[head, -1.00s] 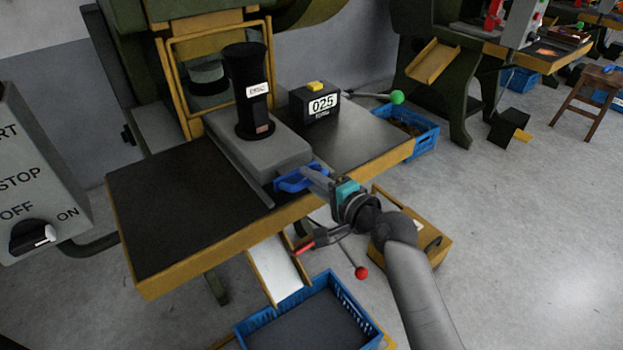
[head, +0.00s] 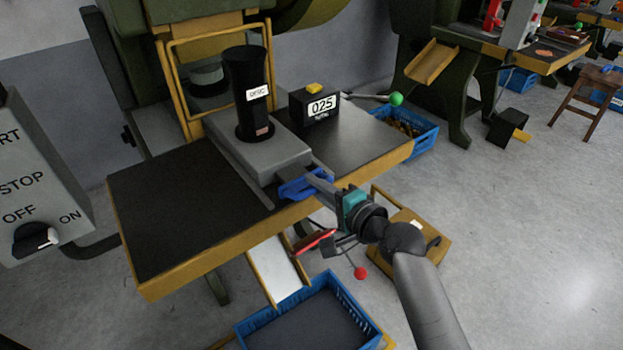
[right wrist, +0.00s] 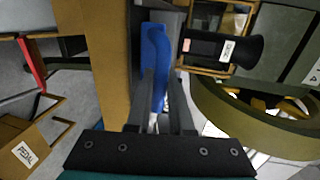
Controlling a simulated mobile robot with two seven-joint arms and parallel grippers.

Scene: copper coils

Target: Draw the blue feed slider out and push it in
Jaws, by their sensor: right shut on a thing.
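The blue feed slider (head: 298,190) is at the front end of the grey feed block (head: 283,157), by the front edge of the dark press table. My right gripper (head: 314,182) is shut on the slider's blue handle, reaching in from the front right. In the right wrist view the blue handle (right wrist: 157,60) lies between the two grey fingers (right wrist: 160,100). How far the slider stands out of the block is hard to tell. My left gripper is not in view.
A black tube (head: 247,85) stands on the block, with a black counter box (head: 315,106) to its right. A green-knobbed lever (head: 396,99) is behind. Below the table are a chute (head: 277,265), a blue crate (head: 247,331) and a red-knobbed lever (head: 361,273).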

